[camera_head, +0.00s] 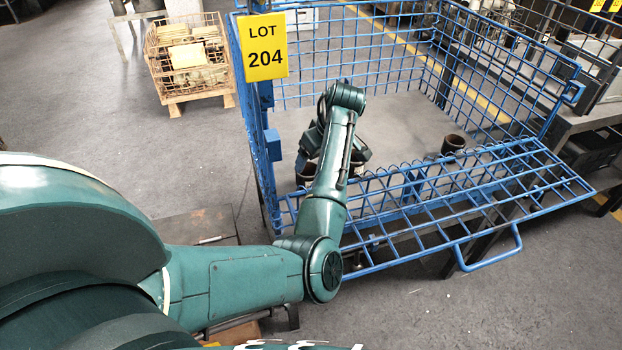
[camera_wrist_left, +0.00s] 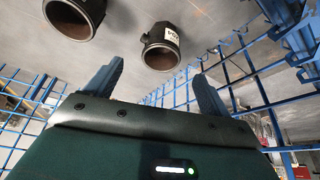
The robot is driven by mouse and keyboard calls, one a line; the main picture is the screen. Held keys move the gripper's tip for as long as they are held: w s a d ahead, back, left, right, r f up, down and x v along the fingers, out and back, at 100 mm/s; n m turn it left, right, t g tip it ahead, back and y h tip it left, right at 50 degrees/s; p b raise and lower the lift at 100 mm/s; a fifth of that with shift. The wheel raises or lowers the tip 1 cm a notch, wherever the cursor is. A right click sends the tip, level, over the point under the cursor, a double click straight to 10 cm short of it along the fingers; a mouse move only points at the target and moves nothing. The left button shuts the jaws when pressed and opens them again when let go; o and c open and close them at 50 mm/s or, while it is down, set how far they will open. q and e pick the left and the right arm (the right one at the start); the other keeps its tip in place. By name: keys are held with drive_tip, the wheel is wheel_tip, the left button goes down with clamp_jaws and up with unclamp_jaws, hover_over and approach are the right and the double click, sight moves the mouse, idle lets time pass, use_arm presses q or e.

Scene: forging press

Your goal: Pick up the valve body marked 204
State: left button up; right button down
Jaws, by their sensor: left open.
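The yellow sign reading LOT 204 (camera_head: 264,47) hangs on a blue wire cage (camera_head: 262,150). Dark cylindrical valve bodies stand on the cage floor: one at the front left (camera_head: 306,174), one at the right (camera_head: 453,144), and one largely hidden behind my arm. In the left wrist view one valve body (camera_wrist_left: 160,55) with a small white label lies just beyond my open left gripper (camera_wrist_left: 155,84), between its fingers in the picture but apart from them. Another valve body (camera_wrist_left: 75,16) is up left of it. The label is too small to read surely. The head view mostly hides the gripper behind my forearm.
The cage's front mesh panel (camera_head: 470,200) is folded down, with a handle at its edge. Side and back mesh walls stand around the floor. A wire crate of parts (camera_head: 187,60) stands on a pallet at the back left. A bench (camera_head: 590,120) is at the right.

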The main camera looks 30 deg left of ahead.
sight(308, 174)
use_arm(q)
drive_tip(key=b+x, duration=0.2)
drive_tip(key=x, duration=0.7)
drive_tip(key=shift+s+a+f, duration=0.15)
drive_tip(key=shift+a+f, duration=0.05)
drive_tip(key=shift+f, duration=0.05)
drive_tip(key=shift+r, duration=0.1)
drive_tip(key=c, duration=1.3)
